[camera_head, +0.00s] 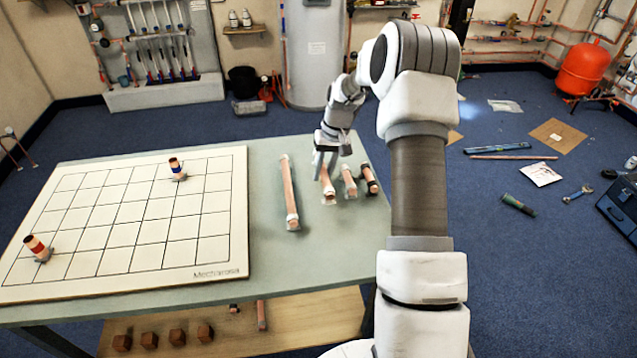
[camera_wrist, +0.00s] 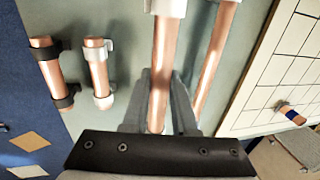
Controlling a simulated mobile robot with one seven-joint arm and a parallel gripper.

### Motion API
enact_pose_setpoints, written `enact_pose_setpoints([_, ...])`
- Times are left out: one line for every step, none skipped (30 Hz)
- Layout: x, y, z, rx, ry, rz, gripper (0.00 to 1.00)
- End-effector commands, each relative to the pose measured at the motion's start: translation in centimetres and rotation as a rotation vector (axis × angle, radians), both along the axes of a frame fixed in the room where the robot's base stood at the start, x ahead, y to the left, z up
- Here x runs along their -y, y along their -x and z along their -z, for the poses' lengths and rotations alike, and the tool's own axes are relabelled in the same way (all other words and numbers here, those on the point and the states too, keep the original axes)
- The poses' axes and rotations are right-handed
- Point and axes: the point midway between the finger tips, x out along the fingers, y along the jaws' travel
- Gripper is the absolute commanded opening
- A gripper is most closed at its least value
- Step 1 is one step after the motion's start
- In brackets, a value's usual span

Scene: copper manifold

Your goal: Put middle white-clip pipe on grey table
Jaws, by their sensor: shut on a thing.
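The middle white-clip pipe (camera_head: 328,187) is a copper pipe between the long and the short white-clip pipes, at the right part of the grey table (camera_head: 265,250). My gripper (camera_head: 326,172) is shut on it from above. In the wrist view the pipe (camera_wrist: 161,70) runs between my two fingers (camera_wrist: 160,105), with a white clip at its far end. Its other end is hidden by my gripper. I cannot tell whether it touches the table or is slightly above it.
The long white-clip pipe (camera_head: 289,190) lies left of my gripper. The short white-clip pipe (camera_head: 349,181) and the black-clip pipe (camera_head: 370,179) lie close on the right. A white gridded board (camera_head: 120,280) with two upright copper pieces covers the table's left. Bare table shows in front.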

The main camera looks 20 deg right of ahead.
Motion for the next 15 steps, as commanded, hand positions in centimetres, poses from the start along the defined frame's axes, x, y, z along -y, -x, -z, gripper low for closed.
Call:
enact_pose_setpoints([-0.3, -0.7, 0.5, 0.000, 0.000, -0.001, 0.00])
enact_pose_setpoints([-0.4, -1.0, 0.7, -0.001, 0.000, -0.001, 0.00])
enact_pose_setpoints([-0.5, -1.4, 0.9, 0.000, 0.000, -0.002, 0.00])
enact_pose_setpoints([-0.6, -1.6, 1.0, 0.000, 0.001, -0.002, 0.00])
enact_pose_setpoints([-0.7, -1.7, 1.1, 0.000, 0.001, -0.001, 0.00])
enact_pose_setpoints([-0.7, -1.9, 1.2, 0.001, 0.001, -0.001, 0.00])
enact_pose_setpoints([-0.7, -1.9, 1.3, 0.001, 0.001, 0.000, 0.00])
enact_pose_setpoints([-0.7, -2.0, 1.4, 0.000, 0.001, 0.000, 0.00])
enact_pose_setpoints([-0.7, -2.0, 1.7, 0.000, 0.001, 0.000, 0.00])
enact_pose_setpoints([-0.7, -1.9, 2.1, -0.001, 0.001, 0.000, 0.00])
enact_pose_setpoints([-0.7, -1.9, 2.5, -0.001, 0.001, 0.001, 0.00])
enact_pose_setpoints([-0.7, -1.9, 3.1, -0.002, 0.000, 0.001, 0.00])
enact_pose_setpoints([-0.8, -1.9, 3.6, -0.002, 0.000, 0.001, 0.00])
enact_pose_setpoints([-0.7, -1.9, 4.0, -0.002, 0.000, 0.001, 0.00])
enact_pose_setpoints([-0.7, -1.9, 4.6, -0.002, 0.000, 0.001, 0.00])
